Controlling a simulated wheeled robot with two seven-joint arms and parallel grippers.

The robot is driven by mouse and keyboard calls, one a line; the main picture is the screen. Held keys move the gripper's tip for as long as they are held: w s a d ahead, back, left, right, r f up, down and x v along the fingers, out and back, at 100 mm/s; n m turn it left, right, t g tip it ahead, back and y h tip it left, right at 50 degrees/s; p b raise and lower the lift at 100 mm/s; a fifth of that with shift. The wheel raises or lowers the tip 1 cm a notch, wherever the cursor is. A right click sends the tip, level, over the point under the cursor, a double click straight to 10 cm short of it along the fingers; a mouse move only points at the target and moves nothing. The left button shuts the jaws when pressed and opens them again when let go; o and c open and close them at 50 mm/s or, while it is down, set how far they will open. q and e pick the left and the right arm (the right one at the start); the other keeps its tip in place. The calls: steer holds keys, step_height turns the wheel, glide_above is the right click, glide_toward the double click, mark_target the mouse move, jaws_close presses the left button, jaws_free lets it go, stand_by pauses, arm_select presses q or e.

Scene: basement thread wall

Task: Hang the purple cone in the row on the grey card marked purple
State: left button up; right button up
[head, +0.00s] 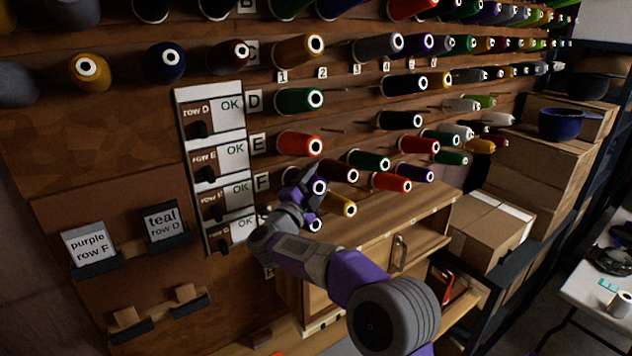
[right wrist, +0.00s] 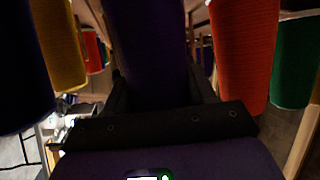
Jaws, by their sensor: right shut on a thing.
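The grey card marked purple (head: 88,245) reads "purple row F" and sits in a holder at the lower left. The letter F (head: 262,183) marks a row on the thread wall, below the red cone. My right gripper (head: 306,184) is at the left end of that row, shut on a purple cone (head: 319,187). In the right wrist view the purple cone (right wrist: 150,45) stands between the two dark fingers. Whether a peg is inside it is hidden. My left gripper is not in view.
A red cone (head: 300,145) hangs just above the gripper, and a dark cone (head: 314,224) and a yellow cone (head: 342,206) just below. A maroon cone (head: 338,172) is close on the right. A wooden cabinet (head: 385,222) stands below the rows.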

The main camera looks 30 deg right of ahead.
steer(key=shift+f, duration=0.1)
steer(key=shift+s+a+f+b, duration=0.1)
steer(key=shift+a+f+b, duration=0.1)
steer(key=shift+b, duration=0.35)
steer(key=o, duration=1.2)
